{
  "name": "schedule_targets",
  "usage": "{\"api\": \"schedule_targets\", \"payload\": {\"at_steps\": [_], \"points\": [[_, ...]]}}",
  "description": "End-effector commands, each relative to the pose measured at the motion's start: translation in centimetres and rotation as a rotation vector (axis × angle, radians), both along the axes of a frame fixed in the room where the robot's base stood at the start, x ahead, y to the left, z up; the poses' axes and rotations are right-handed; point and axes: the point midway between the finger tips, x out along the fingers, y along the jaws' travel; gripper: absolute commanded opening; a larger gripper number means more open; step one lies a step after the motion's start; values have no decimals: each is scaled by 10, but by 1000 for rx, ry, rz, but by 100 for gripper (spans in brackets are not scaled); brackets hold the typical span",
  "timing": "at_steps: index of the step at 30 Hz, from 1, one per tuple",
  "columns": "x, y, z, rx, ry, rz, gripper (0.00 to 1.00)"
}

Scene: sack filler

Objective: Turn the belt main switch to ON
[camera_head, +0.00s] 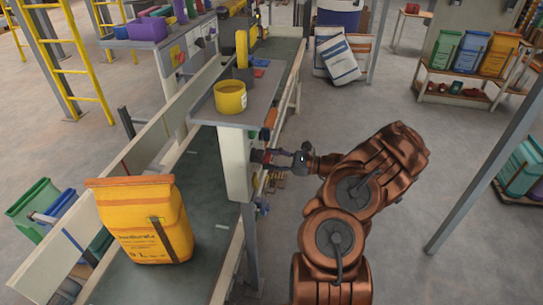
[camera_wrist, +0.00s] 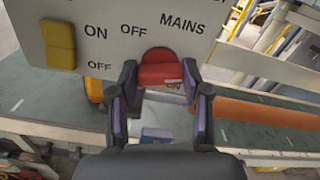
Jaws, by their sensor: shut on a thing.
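The red main switch (camera_wrist: 160,68) sits on a pale panel (camera_wrist: 105,22) in the wrist view. OFF and MAINS are printed above it, and a partly hidden ON is below it. My gripper (camera_wrist: 160,82) is shut on the red switch, one finger on each side. The exact angle of the switch is hard to tell. In the head view my gripper (camera_head: 270,157) reaches the right side of the pale post (camera_head: 236,165); the switch itself is hidden there.
A yellow switch (camera_wrist: 58,44) with ON and OFF labels is left of the red one. In the head view an orange sack (camera_head: 140,220) stands on the dark belt (camera_head: 200,262). A yellow tub (camera_head: 230,97) sits on the shelf above the post.

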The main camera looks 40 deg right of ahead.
Motion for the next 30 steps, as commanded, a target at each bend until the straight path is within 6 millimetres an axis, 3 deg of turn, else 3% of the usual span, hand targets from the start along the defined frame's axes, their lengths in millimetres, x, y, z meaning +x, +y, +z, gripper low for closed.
{"api": "schedule_targets", "payload": {"at_steps": [13, 30], "points": [[0, 0, 0, 186, 170, 1, 13], [0, 1, -1, 222, 199, 2, 13]]}}
